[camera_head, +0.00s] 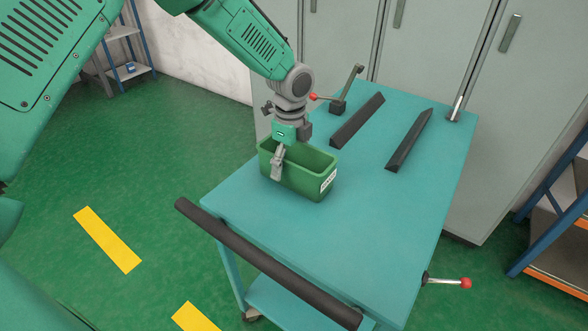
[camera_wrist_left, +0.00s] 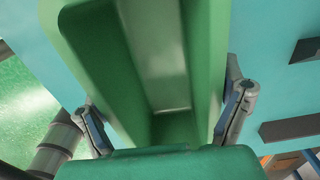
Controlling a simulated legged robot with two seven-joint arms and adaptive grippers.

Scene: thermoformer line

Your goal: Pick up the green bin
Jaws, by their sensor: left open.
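The green bin (camera_head: 312,182) stands upright on the teal cart top (camera_head: 370,220), near its left edge, with a white label on its right end. My left gripper (camera_head: 280,158) is at the bin's left end, pointing down. One finger shows outside the bin's near wall; the far finger is hidden. In the left wrist view the bin (camera_wrist_left: 158,60) fills the middle, and the open fingers (camera_wrist_left: 165,122) stand on either side of it. Whether they touch the walls I cannot tell. The bin's inside looks empty. My right gripper is not in view.
Two dark wedge-shaped bars (camera_head: 358,121) and a red-knobbed lever (camera_head: 340,98) sit on the cart's far part. A dark handle bar (camera_head: 265,260) runs along its near edge. Grey cabinets (camera_head: 425,80) stand behind. The cart top right of the bin is clear.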

